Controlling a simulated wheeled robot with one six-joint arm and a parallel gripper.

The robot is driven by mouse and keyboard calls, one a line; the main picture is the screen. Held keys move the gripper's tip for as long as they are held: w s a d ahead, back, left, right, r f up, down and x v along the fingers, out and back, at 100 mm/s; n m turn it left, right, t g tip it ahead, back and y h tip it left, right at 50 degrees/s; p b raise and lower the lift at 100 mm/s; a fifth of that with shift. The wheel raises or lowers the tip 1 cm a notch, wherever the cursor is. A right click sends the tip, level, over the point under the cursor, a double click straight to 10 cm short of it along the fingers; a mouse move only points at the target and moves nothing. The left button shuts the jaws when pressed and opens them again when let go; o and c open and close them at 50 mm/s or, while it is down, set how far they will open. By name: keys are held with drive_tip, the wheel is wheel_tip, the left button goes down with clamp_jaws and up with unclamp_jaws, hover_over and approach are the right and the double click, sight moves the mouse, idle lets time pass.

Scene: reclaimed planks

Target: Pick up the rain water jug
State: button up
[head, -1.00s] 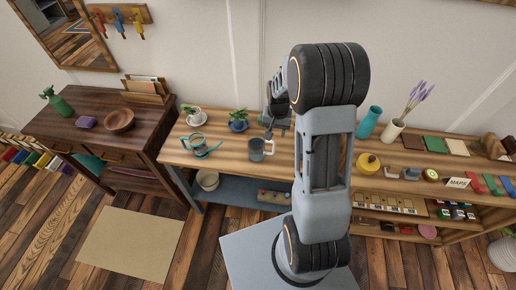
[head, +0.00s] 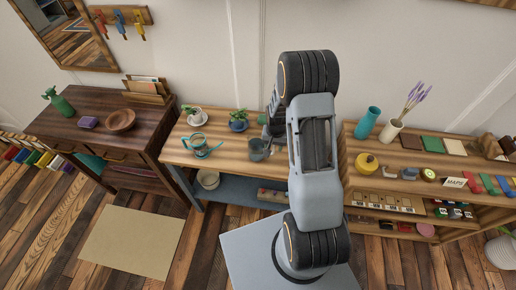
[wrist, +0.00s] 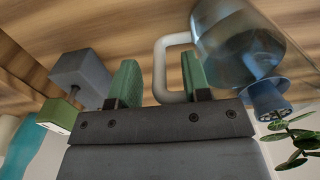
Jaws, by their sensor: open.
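The rain water jug (head: 257,154), a grey pitcher, stands on the plank workbench (head: 228,150), partly covered by my arm in the head view. In the wrist view the jug (wrist: 238,40) is a bluish, glossy body at the upper right, with a pale looped handle (wrist: 160,65). My gripper (wrist: 160,80) has its two green fingers apart, and the side of the handle shows between them. The fingers do not visibly press on it. In the head view the gripper is mostly hidden behind my arm.
A teal watering can (head: 202,147) and a potted plant (head: 196,116) stand left of the jug. A blue-potted plant (head: 238,121) is close behind it. A grey block (wrist: 80,75) and a green box (wrist: 58,115) are near the left finger in the wrist view.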

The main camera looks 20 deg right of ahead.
clamp_jaws()
idle(0.3)
idle(0.3)
